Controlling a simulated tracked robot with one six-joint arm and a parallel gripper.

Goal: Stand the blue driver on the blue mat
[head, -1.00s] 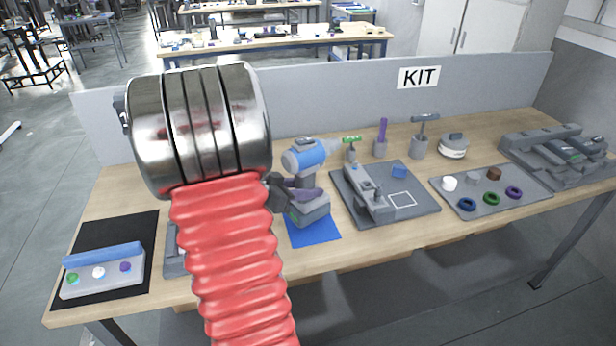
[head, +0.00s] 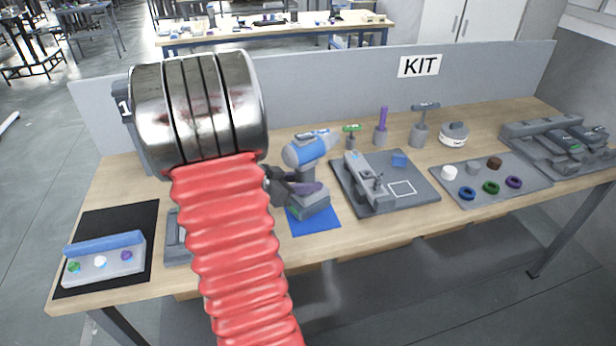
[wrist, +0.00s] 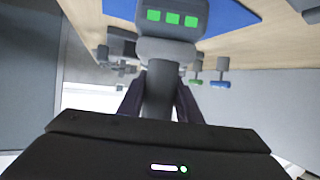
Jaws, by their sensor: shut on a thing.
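The blue driver (head: 306,152) is a blue and grey cordless tool with a thick grey base. It leans a little, with its base over the blue mat (head: 318,222). I cannot tell whether the base touches the mat. My gripper (head: 296,186) is shut on the driver's grey handle, coming from the left. In the wrist view the handle (wrist: 160,88) is between my dark fingers, and green lights show on the driver's base (wrist: 172,22). The mat (wrist: 228,10) lies beyond that base. My arm hides part of the bench left of the driver.
A grey fixture plate (head: 415,200) stands close on the right of the mat. Green-handled (head: 352,130) and purple-handled (head: 382,118) tools stand in holders behind. A tray of rings (head: 480,200) is farther right. A black mat with a grey block (head: 105,265) is at left.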

